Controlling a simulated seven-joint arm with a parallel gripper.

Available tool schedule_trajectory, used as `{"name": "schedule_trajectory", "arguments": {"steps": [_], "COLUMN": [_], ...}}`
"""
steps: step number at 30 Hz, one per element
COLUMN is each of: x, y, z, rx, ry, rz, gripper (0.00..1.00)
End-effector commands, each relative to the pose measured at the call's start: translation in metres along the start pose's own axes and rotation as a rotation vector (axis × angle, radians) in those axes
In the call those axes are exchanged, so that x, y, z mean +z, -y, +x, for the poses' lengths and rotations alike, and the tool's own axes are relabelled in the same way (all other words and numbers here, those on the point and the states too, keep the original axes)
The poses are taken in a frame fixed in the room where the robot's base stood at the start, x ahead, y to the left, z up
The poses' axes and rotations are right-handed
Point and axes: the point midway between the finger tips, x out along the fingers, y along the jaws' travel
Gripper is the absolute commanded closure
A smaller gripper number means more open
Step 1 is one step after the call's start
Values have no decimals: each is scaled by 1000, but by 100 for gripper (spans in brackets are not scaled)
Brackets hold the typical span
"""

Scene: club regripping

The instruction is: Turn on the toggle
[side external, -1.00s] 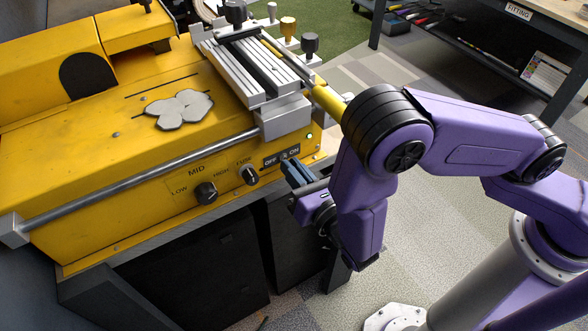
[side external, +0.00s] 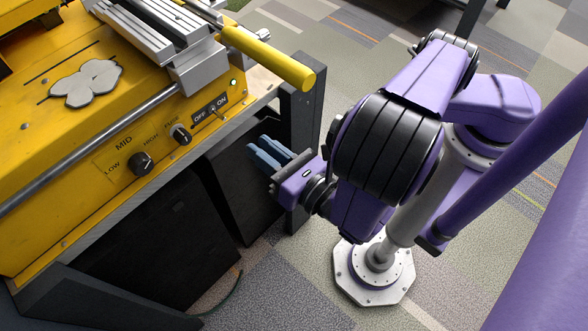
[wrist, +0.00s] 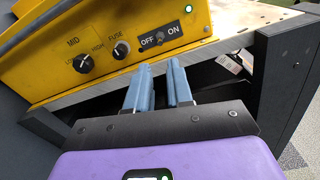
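The toggle (side external: 213,111) is a small metal lever on the black OFF/ON plate (side external: 203,113) on the yellow machine's front. It also shows in the wrist view (wrist: 159,40), between the words OFF and ON. I cannot tell clearly which way the lever leans. A green light (side external: 233,82) glows just above the plate, and it glows in the wrist view too (wrist: 189,9). My gripper (side external: 258,146) has blue fingers. It is below and in front of the panel, apart from the toggle. The wrist view shows a gap between the fingertips (wrist: 159,68), with nothing held.
The MID knob (side external: 141,163) and FUSE knob (side external: 180,134) sit left of the toggle. A metal rail (side external: 95,144) runs above them. A yellow cylinder (side external: 270,58) juts out at upper right. A dark stand leg (side external: 301,130) is behind my gripper. Open floor lies in front.

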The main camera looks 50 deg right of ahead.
Motion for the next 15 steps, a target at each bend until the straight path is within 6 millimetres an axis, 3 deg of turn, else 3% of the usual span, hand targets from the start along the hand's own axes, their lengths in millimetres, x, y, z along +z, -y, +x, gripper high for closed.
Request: {"name": "schedule_trajectory", "arguments": {"steps": [6, 15], "x": [0, 0], "y": [-1, 0], "z": [-44, -69], "rx": [7, 1], "ry": [0, 1], "rz": [0, 1], "gripper": [79, 79]}}
